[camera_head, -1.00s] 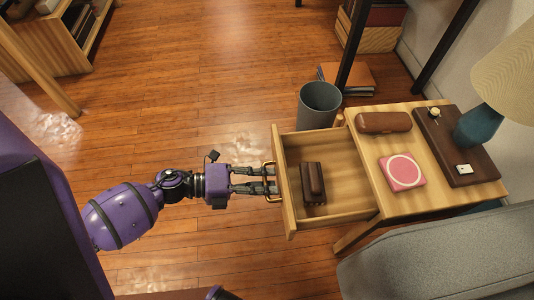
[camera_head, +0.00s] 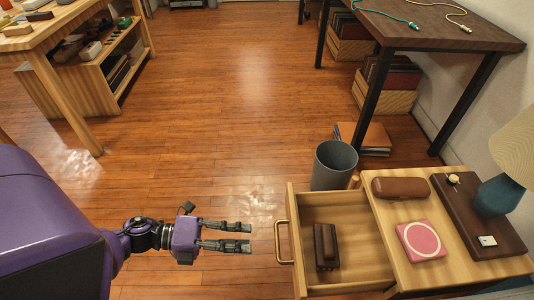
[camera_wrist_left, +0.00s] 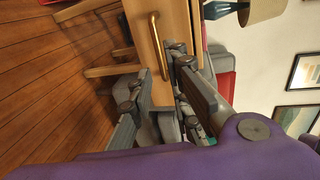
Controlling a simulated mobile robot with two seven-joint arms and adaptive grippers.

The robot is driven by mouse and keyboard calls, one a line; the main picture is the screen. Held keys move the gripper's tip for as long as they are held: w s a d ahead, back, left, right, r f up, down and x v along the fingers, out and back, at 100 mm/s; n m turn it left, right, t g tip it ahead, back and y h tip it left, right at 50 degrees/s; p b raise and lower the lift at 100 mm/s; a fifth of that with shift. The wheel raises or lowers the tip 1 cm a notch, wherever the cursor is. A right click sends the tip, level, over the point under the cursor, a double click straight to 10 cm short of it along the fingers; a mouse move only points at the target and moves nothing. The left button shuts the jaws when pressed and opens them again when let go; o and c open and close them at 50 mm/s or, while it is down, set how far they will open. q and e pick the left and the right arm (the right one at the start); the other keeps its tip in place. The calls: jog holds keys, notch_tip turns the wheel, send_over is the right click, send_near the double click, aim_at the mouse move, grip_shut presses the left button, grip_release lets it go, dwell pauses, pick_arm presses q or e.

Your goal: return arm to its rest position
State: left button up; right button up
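My left gripper (camera_head: 245,236) is open and empty, its two fingers parallel and apart. It points right, toward the brass handle (camera_head: 284,242) of the open wooden drawer (camera_head: 350,270), with a small gap between fingertips and handle. In the left wrist view the fingers (camera_wrist_left: 160,80) are spread, and the handle (camera_wrist_left: 158,45) shows beyond them on the drawer front. The purple left arm reaches in from the left, above the floor. My right gripper is not in view.
A dark brown case (camera_head: 326,245) lies in the drawer. The nightstand (camera_head: 389,218) holds a brown glasses case (camera_head: 400,187), a pink item (camera_head: 421,241) and a lamp (camera_head: 499,196). A grey bin (camera_head: 334,165) stands behind the drawer. The floor (camera_head: 230,120) ahead is clear.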

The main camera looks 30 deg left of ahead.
pick_arm(q)
jog(key=shift+v, duration=1.1)
